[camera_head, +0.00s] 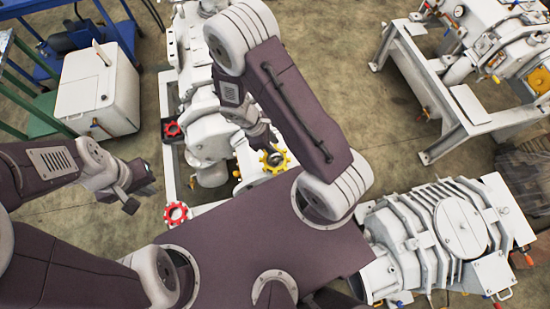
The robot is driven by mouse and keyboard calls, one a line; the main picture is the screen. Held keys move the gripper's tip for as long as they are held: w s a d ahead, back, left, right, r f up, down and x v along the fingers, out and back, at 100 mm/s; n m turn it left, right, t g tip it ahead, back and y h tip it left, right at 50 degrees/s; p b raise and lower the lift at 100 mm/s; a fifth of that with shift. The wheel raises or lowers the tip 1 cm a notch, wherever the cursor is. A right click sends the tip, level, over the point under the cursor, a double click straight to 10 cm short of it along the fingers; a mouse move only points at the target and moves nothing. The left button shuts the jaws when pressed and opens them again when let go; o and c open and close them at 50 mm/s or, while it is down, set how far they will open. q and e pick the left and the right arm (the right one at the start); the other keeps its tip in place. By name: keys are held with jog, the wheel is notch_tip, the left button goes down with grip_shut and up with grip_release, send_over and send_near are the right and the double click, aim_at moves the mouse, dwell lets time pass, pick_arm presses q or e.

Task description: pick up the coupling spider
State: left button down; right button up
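A yellow star-shaped, lobed ring (275,160), which looks like the coupling spider, is on or just above the white frame near the picture's middle. My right gripper (264,141) is just above it in the picture, pointing down at it. Its fingertips are small and partly hidden by my arm, so I cannot tell whether they touch the ring.
A white pump assembly (206,130) stands on the frame behind my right arm. A finned white machine (450,232) is at the lower right. Another machine on a stand (430,90) is at the upper right. A white box (97,92) stands at the left. Concrete floor lies between.

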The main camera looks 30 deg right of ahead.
jog(key=shift+s, duration=0.1)
grip_shut()
jog(key=shift+r, duration=0.1)
